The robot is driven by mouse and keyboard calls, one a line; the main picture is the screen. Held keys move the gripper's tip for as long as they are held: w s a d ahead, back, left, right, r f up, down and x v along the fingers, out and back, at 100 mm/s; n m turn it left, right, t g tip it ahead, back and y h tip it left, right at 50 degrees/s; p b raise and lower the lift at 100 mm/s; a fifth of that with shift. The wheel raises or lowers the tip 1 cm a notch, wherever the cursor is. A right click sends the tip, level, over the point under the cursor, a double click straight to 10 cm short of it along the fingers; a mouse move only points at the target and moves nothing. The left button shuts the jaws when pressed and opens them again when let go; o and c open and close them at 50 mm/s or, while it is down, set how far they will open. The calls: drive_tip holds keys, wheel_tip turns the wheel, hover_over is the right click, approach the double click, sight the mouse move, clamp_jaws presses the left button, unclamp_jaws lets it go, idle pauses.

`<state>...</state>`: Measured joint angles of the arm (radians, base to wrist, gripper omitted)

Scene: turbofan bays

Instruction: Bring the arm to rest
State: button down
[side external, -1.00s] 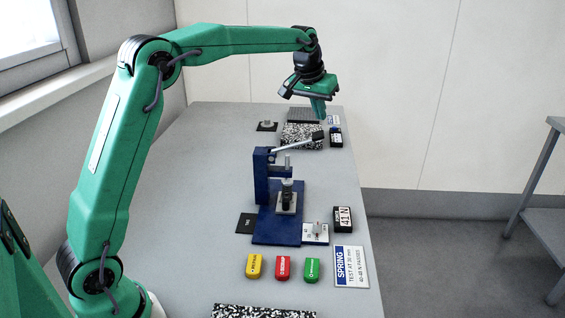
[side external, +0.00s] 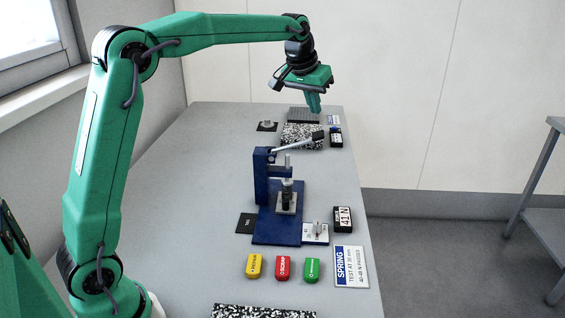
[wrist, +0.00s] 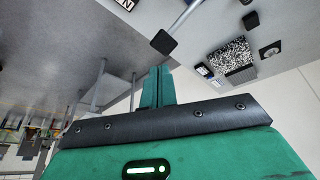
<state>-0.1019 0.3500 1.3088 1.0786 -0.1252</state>
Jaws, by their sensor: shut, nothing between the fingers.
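My gripper (side external: 313,103) is green with a black wrist. It hangs above the far end of the grey bench, fingers pointing down, clear of everything below it. Its two fingers lie together with nothing between them. In the wrist view the shut fingers (wrist: 157,85) show at the middle, and the bench things appear beyond them.
A blue lever press (side external: 262,180) stands mid-bench, its lever (side external: 300,143) raised toward the far end. Yellow (side external: 254,266), red (side external: 283,268) and green (side external: 312,270) blocks lie in front. A speckled pad (side external: 302,137) lies far back. A spring sign (side external: 350,266) lies at right.

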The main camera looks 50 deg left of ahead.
drive_tip(key=s+d+r, duration=0.2)
drive_tip(key=s, duration=0.8)
drive_tip(key=s+d+f+m, duration=0.1)
drive_tip(key=s+f, duration=0.1)
drive_tip(key=s, duration=0.6)
drive_tip(key=s+d+f, duration=0.1)
drive_tip(key=s+f, duration=0.2)
drive_tip(key=s, duration=0.4)
drive_tip(key=s+d+f+m+t, duration=0.1)
drive_tip(key=s+f, duration=0.2)
drive_tip(key=s, duration=0.5)
drive_tip(key=shift+s+d+f+m, duration=0.25)
drive_tip(key=shift+s+d+m, duration=0.05)
drive_tip(key=shift+s+d, duration=0.05)
